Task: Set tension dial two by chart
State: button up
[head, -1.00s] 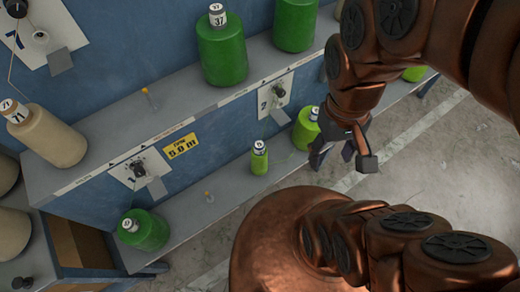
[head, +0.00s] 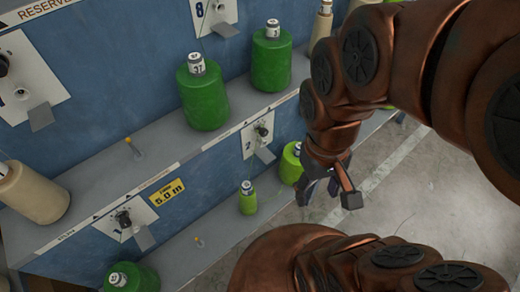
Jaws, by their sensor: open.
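Tension dial two is a dark knob (head: 262,130) on a white plate marked 2 (head: 249,137), on the front face of the upper shelf. A grey tab hangs below it. My gripper (head: 328,190) is open and empty, pointing down, to the right of and below dial two in the picture and apart from it. A similar dial (head: 123,217), its plate apparently marked 1, is farther left on the same face. A yellow label (head: 167,191) reading 5.0 m is between the two dials. Dial two's setting is too small to read. I cannot identify a chart.
Green spools (head: 203,98) stand on the upper shelf (head: 150,145). Smaller green spools (head: 248,200) stand on the lower shelf (head: 210,235), one (head: 291,163) close to my gripper. A beige spool (head: 35,192) is at left. Concrete floor (head: 440,180) is open at right.

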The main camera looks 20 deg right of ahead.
aim_at(263, 132)
jog(key=k, duration=1.2)
jog(key=u, duration=0.8)
jog(key=i, duration=1.1)
jog(key=z, duration=0.45)
